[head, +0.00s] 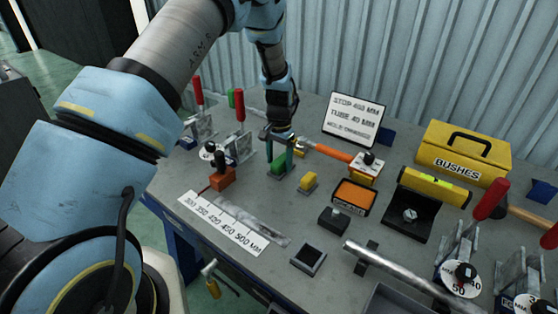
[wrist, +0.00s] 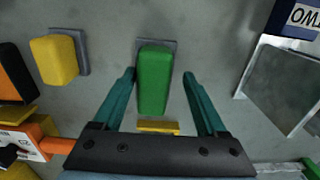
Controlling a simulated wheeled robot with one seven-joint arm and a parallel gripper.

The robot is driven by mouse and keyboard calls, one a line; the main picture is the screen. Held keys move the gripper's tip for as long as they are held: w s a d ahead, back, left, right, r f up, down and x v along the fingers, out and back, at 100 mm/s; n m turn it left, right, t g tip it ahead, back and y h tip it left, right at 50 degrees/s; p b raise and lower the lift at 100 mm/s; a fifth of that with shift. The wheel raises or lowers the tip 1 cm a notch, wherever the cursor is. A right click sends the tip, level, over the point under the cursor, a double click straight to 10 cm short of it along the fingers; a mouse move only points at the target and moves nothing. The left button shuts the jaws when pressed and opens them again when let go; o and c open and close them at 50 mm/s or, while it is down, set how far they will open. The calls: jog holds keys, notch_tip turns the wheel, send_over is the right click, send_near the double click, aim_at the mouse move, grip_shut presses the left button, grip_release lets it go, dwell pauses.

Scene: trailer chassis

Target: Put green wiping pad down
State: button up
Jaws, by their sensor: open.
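The green wiping pad (wrist: 154,80) is a green block on a grey base, resting on the grey bench top. In the head view the green pad (head: 279,163) is low between my fingers. My gripper (wrist: 160,85) is open, with one teal finger on each side of the pad and a visible gap to both. In the head view my gripper (head: 280,160) points down at the bench. A yellow pad (head: 308,182) of similar shape sits just to the right of it; it also shows in the wrist view (wrist: 55,60).
A red-orange block (head: 222,179) and a length scale strip (head: 222,222) lie left and in front. Red-handled clamps (head: 239,108) stand behind left. An orange pad in a black holder (head: 354,196), a sign (head: 354,119) and a yellow BUSHES box (head: 462,153) are to the right.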

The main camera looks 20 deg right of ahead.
aim_at(279, 158)
notch_tip(279, 158, up, 12)
jog(key=b, duration=0.4)
jog(key=a+r+n, duration=0.1)
jog(key=a, duration=0.5)
jog(key=a+r+n, duration=0.1)
jog(key=a+n, duration=0.1)
jog(key=a, duration=0.3)
jog(key=w+a+r+n, duration=0.1)
jog(key=a, duration=0.5)
jog(key=shift+a+r+n+h, duration=0.3)
jog(key=shift+a+r, duration=0.05)
jog(key=s+a+n, duration=0.3)
jog(key=s+a, duration=0.3)
jog(key=a, duration=0.3)
jog(key=s+a+n+t, duration=0.1)
jog(key=s+a+n, duration=0.2)
jog(key=a, duration=0.6)
jog(key=s, duration=0.2)
jog(key=shift+s+a+r+t, duration=0.3)
jog(key=shift+s+a, duration=0.1)
